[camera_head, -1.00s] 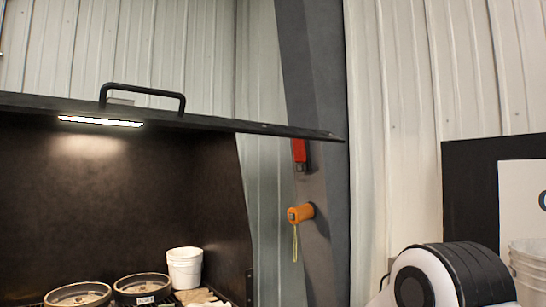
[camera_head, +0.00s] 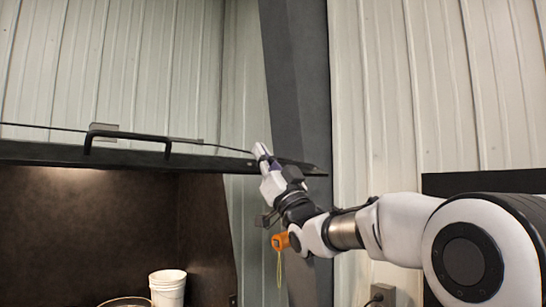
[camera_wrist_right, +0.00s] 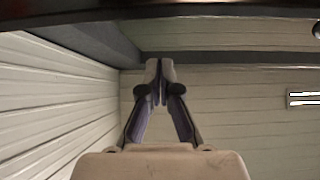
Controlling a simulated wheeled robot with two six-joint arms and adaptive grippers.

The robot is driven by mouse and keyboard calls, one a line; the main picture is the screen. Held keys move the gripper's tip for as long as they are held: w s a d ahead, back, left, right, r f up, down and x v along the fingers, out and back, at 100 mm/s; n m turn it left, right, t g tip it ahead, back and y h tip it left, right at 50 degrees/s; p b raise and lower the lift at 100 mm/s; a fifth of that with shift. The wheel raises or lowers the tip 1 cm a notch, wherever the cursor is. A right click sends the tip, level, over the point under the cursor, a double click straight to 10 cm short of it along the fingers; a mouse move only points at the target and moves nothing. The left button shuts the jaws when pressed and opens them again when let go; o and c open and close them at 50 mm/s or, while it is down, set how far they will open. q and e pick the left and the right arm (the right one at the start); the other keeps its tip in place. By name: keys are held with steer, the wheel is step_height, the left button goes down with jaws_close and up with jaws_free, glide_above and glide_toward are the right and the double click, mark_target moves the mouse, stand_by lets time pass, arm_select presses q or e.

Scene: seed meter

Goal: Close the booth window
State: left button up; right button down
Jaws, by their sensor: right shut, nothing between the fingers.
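The booth window is a dark panel (camera_head: 215,163) raised roughly level across the top of the booth in the head view, with a black bar handle (camera_head: 128,135) standing on it left of centre. My right gripper (camera_head: 262,152) is shut and empty at the right part of the panel, right of the handle. I cannot tell whether it touches the panel. In the right wrist view the fingers (camera_wrist_right: 160,68) are together, and a dark edge runs across the top of the picture. My left gripper is not in view.
The dark booth interior (camera_head: 100,220) is open below the panel, with a white bucket (camera_head: 168,288) inside. A grey post (camera_head: 297,80) stands behind my right arm, and an orange object (camera_head: 280,241) with a yellow cord hangs near it.

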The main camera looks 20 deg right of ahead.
mark_target(256, 172)
steer(key=w+f, duration=0.1)
steer(key=w+f+p, duration=0.1)
steer(key=f, duration=0.1)
steer(key=shift+w+a+f, duration=0.2)
steer(key=shift+w+f, duration=0.05)
steer(key=shift+w, duration=0.05)
steer(key=shift+s, duration=0.15)
steer(key=shift+a, duration=0.1)
